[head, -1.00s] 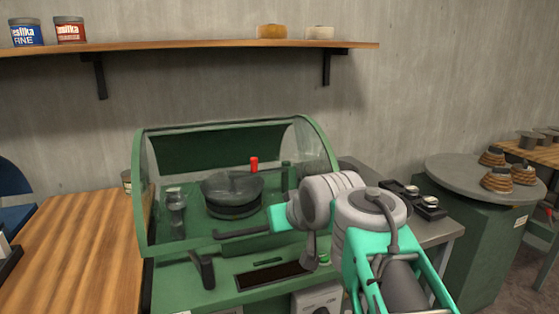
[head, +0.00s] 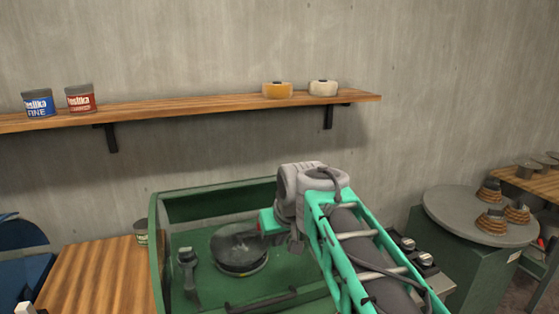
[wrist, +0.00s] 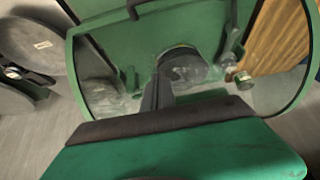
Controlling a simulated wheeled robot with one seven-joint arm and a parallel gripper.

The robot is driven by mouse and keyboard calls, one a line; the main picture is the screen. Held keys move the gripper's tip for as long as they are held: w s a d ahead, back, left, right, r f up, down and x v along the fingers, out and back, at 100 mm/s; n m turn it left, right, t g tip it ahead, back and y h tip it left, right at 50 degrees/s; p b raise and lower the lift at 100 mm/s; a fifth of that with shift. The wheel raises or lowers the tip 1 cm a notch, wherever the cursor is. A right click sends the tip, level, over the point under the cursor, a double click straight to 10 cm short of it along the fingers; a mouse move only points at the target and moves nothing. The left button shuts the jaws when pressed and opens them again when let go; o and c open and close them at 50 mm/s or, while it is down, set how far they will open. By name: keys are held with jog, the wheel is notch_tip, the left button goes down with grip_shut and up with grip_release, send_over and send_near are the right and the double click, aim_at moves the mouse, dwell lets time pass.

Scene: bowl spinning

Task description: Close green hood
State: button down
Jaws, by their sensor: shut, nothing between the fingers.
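The green hood (head: 230,187) stands over the machine bed in the head view, with its upper edge along the back and a curved side at the left. I cannot tell clearly how far its front is lowered. A dark handle bar (head: 262,301) shows low at the front, and a dark handle also shows at the top of the wrist view (wrist: 150,8). My gripper (wrist: 160,82) is shut and empty in the wrist view, pointing in toward a dark round bowl (wrist: 184,65). In the head view the bowl (head: 238,250) is partly hidden by my arm.
A wooden table (head: 95,275) is at the left. A wall shelf (head: 200,108) with tins and two rolls runs above the machine. A round grey table (head: 470,215) with several small stacks is at the right. My arm covers the machine's right part.

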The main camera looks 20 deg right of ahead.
notch_tip(320, 180, up, 14)
jog(key=s, duration=0.2)
jog(key=s+d+f+m+g, duration=0.1)
jog(key=s+f, duration=0.1)
jog(key=f, duration=0.6)
jog(key=s+f+g, duration=0.1)
jog(key=s+f, duration=0.1)
jog(key=f, duration=0.7)
jog(key=s+a+f+n, duration=0.1)
jog(key=s+a+f, duration=0.5)
jog(key=s, duration=0.5)
jog(key=shift+s+a+f+g+p, duration=0.15)
jog(key=shift+s+f+g+p, duration=0.2)
jog(key=shift+f, duration=0.3)
jog(key=c, duration=2.2)
grip_release()
